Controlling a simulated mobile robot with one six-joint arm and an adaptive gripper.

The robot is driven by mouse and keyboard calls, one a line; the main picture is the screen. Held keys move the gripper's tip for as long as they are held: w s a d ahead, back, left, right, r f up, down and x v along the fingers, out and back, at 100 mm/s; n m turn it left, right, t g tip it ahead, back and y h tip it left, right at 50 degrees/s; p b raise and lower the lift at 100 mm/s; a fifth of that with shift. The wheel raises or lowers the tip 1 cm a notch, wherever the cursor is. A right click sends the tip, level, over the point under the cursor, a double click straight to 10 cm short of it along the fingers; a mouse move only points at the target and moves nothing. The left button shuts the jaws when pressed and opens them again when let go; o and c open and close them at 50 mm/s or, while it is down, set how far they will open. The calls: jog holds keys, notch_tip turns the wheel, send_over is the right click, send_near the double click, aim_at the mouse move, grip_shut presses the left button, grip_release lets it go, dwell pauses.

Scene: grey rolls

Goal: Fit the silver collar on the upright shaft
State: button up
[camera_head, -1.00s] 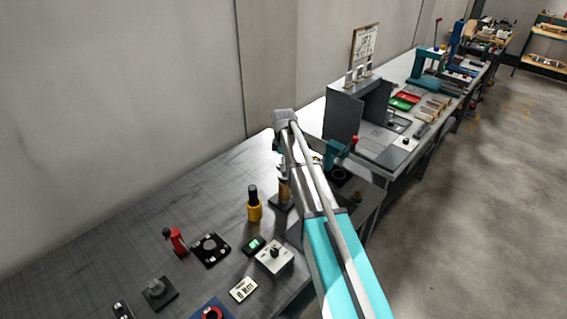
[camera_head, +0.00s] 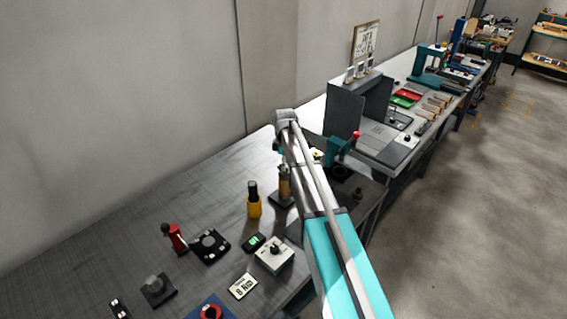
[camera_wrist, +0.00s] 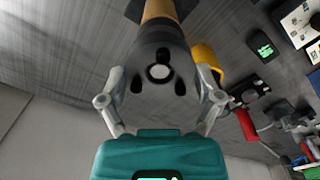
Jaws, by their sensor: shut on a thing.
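The collar (camera_wrist: 148,93), a dark grey metallic round piece with several holes, sits between the fingers of my gripper (camera_wrist: 160,75) in the wrist view. My gripper is shut on it. A pale round spot shows in its middle. The tan upright shaft (camera_wrist: 160,9) runs from behind the collar towards a dark base. The collar lies in line with the shaft's near end; how far it is around the shaft I cannot tell.
A yellow bottle with a black top (camera_head: 254,207) stands close to the shaft on its left. A green-lit display (camera_head: 254,242), a grey switch box (camera_head: 274,256) and a red tool (camera_head: 176,238) are nearer or farther left. A teal press (camera_head: 340,150) stands right of my arm.

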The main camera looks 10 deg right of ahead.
jog(key=shift+f+b, duration=0.75)
jog(key=shift+f, duration=0.1)
jog(key=o, duration=1.1)
jog(key=shift+r, duration=0.25)
notch_tip(320, 180, up, 10)
jog(key=p, duration=1)
jog(key=shift+f, duration=0.1)
dwell(0.3)
jog(key=s+f+m+b, duration=0.2)
jog(key=s+m, duration=0.5)
jog(key=s, duration=0.7)
jog(key=s+a+f+m+b, duration=0.1)
jog(key=s+m, duration=0.6)
jog(key=s, duration=0.8)
jog(key=shift+f+m+b, duration=0.4)
jog(key=shift+f+b, duration=0.45)
jog(key=shift+f, duration=0.1)
